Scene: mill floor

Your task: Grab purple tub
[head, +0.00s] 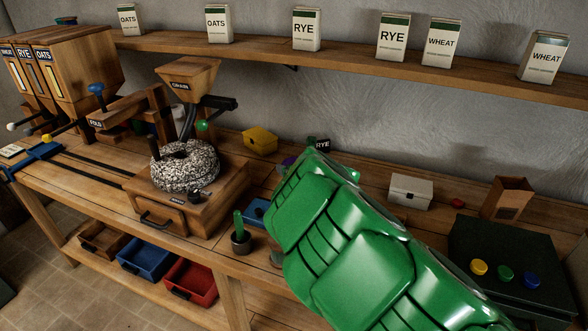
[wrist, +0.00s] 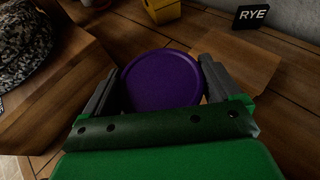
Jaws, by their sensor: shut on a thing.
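The purple tub (wrist: 161,80) shows in the wrist view as a round purple top between the two grey fingers of my gripper (wrist: 160,88). The fingers press on its left and right sides. In the head view my green arm hides most of the tub; only a small purple patch (head: 289,161) shows at the arm's upper left edge. I cannot tell whether the tub rests on the bench or is lifted.
The millstone (head: 185,166) stands left of my gripper. A yellow container (head: 260,140) and a black RYE sign (wrist: 252,17) are behind it. A white box (head: 410,191) and dark button box (head: 520,262) are to the right.

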